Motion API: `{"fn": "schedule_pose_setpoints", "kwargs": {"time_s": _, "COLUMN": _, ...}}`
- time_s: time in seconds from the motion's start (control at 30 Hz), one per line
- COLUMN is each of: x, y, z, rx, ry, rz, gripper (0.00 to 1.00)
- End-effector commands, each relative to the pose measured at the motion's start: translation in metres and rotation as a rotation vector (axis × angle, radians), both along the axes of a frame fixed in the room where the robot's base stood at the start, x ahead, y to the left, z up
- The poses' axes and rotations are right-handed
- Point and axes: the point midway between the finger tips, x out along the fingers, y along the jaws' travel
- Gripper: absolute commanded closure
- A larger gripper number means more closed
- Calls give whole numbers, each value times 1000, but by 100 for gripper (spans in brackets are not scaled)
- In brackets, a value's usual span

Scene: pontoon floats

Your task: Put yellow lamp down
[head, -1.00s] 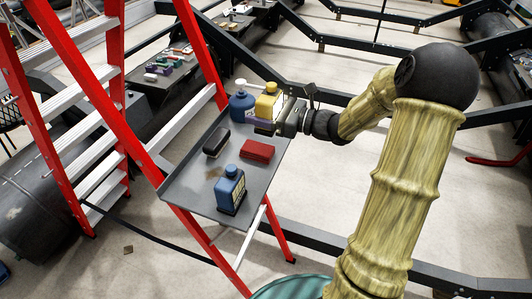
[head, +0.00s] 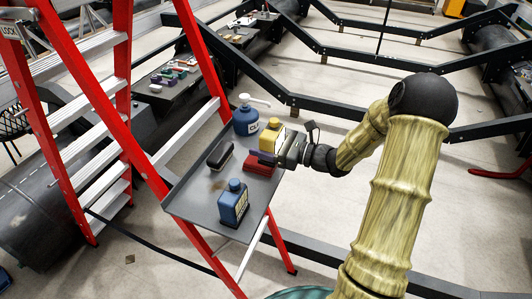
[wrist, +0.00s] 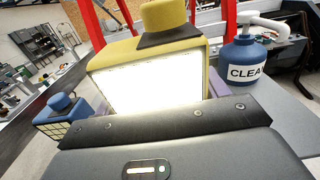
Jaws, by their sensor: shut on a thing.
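The yellow lamp (head: 270,137) is in my gripper (head: 268,156), upright, at the back right of the grey ladder tray (head: 200,208). In the wrist view the yellow lamp (wrist: 150,50) shows its bright white lit panel facing me, with a purple finger (wrist: 219,103) of my gripper at its side. My gripper is shut on the lamp. Whether the lamp's base touches anything is hidden. A similar blue lamp (head: 233,206) stands at the tray's front; it also shows in the wrist view (wrist: 60,118).
A blue pump bottle (head: 246,119) with a white label stands at the tray's back corner. A red block (head: 259,168) lies beside my gripper, partly covered. A dark brush (head: 220,156) lies left of it. Red ladder rails (head: 105,100) rise at the left. Bare tray shows around the blue lamp.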

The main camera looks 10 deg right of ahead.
Motion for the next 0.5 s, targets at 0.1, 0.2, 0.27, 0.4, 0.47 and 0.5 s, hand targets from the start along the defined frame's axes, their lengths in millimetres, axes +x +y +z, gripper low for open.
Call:
{"fn": "schedule_pose_setpoints", "kwargs": {"time_s": 0.1, "x": 0, "y": 0, "z": 0, "rx": 1, "ry": -2, "rz": 0, "gripper": 65}}
{"fn": "schedule_pose_setpoints", "kwargs": {"time_s": 0.2, "x": 0, "y": 0, "z": -4, "rx": 3, "ry": 1, "rz": 0, "gripper": 65}}
{"fn": "schedule_pose_setpoints", "kwargs": {"time_s": 0.27, "x": 0, "y": 0, "z": -10, "rx": 4, "ry": 2, "rz": 0, "gripper": 65}}
{"fn": "schedule_pose_setpoints", "kwargs": {"time_s": 0.4, "x": 0, "y": 0, "z": -27, "rx": 5, "ry": 3, "rz": 0, "gripper": 65}}
{"fn": "schedule_pose_setpoints", "kwargs": {"time_s": 0.47, "x": 0, "y": 1, "z": -33, "rx": 5, "ry": 1, "rz": 1, "gripper": 65}}
{"fn": "schedule_pose_setpoints", "kwargs": {"time_s": 0.5, "x": 0, "y": 1, "z": -36, "rx": 4, "ry": 1, "rz": 1, "gripper": 65}}
